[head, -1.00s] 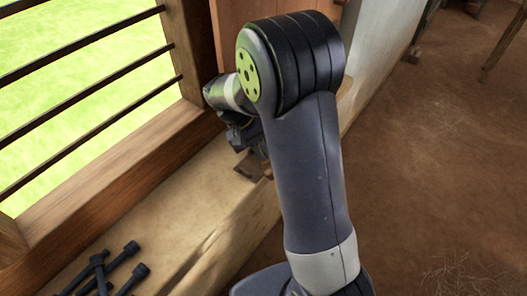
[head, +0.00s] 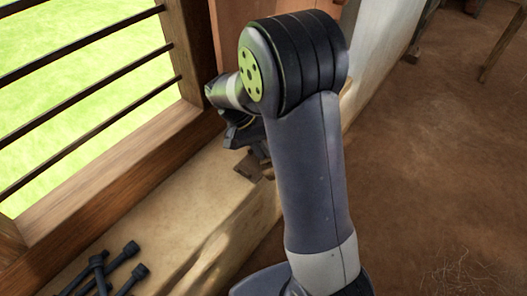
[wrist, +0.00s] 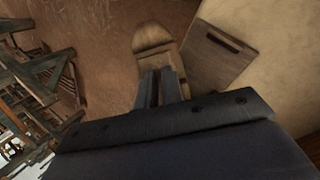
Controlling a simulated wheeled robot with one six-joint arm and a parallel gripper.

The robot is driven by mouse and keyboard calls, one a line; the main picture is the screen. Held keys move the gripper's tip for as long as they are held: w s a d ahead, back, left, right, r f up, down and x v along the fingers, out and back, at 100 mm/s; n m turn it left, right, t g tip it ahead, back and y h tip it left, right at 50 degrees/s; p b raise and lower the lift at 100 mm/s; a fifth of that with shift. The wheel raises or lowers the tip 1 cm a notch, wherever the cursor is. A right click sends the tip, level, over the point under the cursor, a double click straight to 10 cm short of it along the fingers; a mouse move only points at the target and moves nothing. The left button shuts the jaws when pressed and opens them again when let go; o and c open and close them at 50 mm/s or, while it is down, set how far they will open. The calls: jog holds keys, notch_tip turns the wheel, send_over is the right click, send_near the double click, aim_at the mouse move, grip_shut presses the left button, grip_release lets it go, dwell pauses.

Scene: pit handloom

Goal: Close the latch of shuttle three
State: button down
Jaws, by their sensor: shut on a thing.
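In the wrist view my gripper (wrist: 161,88) has its two dark fingers close together over a long brown wooden piece with a rounded end (wrist: 153,38), and is shut on it. This looks like the shuttle, but no number shows and I cannot make out a latch. A flat wooden block with a dark slot (wrist: 213,55) lies beside it, on the pale ledge. In the head view my gripper (head: 240,138) is low over the ledge, partly hidden by my arm. The block (head: 249,166) shows just below it.
The pale ledge (head: 185,225) runs beneath a barred window with a wooden frame (head: 120,165). Several dark rods (head: 118,262) lie on its near end. Brown floor (head: 430,150) is open to the right. A wooden frame structure (wrist: 40,80) stands at left in the wrist view.

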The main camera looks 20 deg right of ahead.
jog(key=c, duration=1.8)
grip_release()
jog(key=p+v, duration=0.1)
jog(key=v, duration=0.9)
jog(key=shift+w+a+r, duration=0.1)
jog(key=shift+r, duration=0.3)
jog(key=shift+f, duration=0.1)
jog(key=b+x, duration=0.1)
jog(key=x, duration=1)
jog(key=shift+a+n, duration=0.1)
jog(key=shift+n, duration=0.2)
